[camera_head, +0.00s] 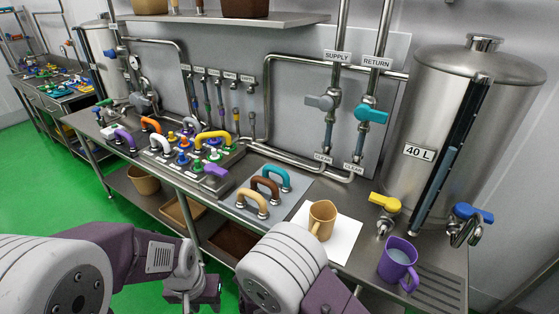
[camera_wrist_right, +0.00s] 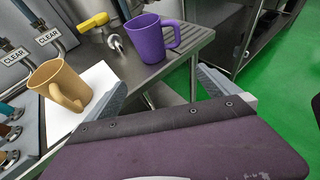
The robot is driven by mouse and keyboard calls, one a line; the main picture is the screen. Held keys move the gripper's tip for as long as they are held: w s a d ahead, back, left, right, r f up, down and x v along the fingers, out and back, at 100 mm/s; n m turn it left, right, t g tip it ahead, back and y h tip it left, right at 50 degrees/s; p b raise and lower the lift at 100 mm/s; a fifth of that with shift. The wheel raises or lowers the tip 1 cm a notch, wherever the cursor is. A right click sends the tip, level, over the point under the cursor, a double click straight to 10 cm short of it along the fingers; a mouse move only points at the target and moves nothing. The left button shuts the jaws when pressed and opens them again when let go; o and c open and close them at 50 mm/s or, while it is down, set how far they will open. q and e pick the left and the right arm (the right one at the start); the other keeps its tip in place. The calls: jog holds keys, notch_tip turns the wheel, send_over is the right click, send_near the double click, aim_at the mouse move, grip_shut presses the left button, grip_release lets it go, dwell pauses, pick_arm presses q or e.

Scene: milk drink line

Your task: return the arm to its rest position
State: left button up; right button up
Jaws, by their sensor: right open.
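My left gripper (camera_head: 192,290) hangs over the floor in front of the bench in the head view; its jaws are small and dark, and I cannot tell whether they are open. My right gripper (camera_wrist_right: 161,80) is open in the right wrist view, its two grey fingers apart with nothing held between them. In that view the purple mug (camera_wrist_right: 148,42) stands beyond the fingers and the tan mug (camera_wrist_right: 60,88) is to the left. In the head view only links of my right arm show; its gripper is out of frame.
The purple mug (camera_head: 398,262) stands upright near the bench's front edge, beside a ribbed drain area (camera_head: 440,290). The tan mug (camera_head: 321,220) stands on a white sheet (camera_head: 342,240). A steel tank (camera_head: 425,110) and yellow-handled tap (camera_head: 385,203) are behind. Green floor (camera_head: 50,200) is clear.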

jog(key=d+r+m+g, duration=0.3)
jog(key=d+m+g, duration=0.25)
jog(key=d, duration=0.25)
jog(key=s+d+m+g+y, duration=0.3)
jog(key=s+m+y, duration=0.2)
jog(key=s+m, duration=0.3)
pick_arm(q)
jog(key=shift+w+d, duration=0.25)
jog(key=shift+d, duration=0.1)
pick_arm(e)
jog(key=w+a+f+m+t+y, duration=0.1)
jog(key=w+a+m+t+y, duration=0.3)
jog(key=a+m+y, duration=0.3)
jog(key=w+a+m, duration=0.1)
jog(key=m, duration=0.2)
